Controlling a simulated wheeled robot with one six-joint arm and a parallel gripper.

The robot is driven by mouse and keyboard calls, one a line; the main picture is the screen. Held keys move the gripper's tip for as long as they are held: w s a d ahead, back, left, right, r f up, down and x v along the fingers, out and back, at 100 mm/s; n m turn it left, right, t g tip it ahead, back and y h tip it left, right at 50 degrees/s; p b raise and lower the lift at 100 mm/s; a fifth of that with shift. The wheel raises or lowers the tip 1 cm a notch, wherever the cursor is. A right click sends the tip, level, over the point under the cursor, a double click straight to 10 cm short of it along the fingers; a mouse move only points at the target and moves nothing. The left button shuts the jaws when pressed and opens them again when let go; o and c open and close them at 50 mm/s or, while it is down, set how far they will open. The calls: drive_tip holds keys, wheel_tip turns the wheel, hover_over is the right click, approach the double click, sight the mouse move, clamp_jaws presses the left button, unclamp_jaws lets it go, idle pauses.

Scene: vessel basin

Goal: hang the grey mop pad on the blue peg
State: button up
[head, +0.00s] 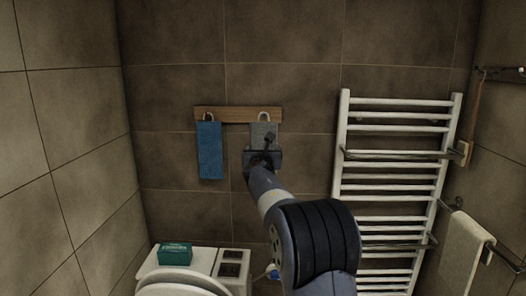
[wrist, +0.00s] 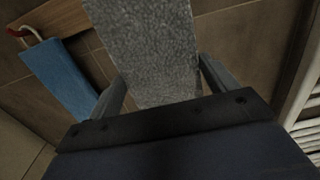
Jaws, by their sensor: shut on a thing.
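The grey mop pad (head: 263,131) is upright in front of the right part of a wooden rail on the back wall. A pale loop (head: 264,116) shows at its top; I cannot tell whether the loop is around a peg. My gripper (head: 264,147) is shut on the grey pad from the front. In the wrist view the pad (wrist: 150,40) stands between my two fingers (wrist: 160,82), and its top is out of frame. The blue peg cannot be made out in either view; the pad and its loop are over the right part of the rail.
A blue cloth (head: 210,150) hangs by a pale loop at the rail's (head: 237,114) left end, on a red peg (wrist: 14,32). A white towel radiator (head: 390,190) stands close on the right. A toilet with a green box (head: 175,254) is below left.

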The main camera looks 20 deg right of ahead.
drive_tip(key=shift+f+p+x, duration=0.2)
drive_tip(key=shift+p+x, duration=1.95)
drive_tip(key=shift+x, duration=0.9)
drive_tip(key=shift+w+d+f, duration=0.3)
drive_tip(key=shift+w+f, duration=0.35)
drive_tip(key=shift+w, duration=0.05)
drive_tip(key=o, duration=0.9)
drive_tip(key=shift+s+b, duration=0.1)
drive_tip(key=shift+b, duration=0.2)
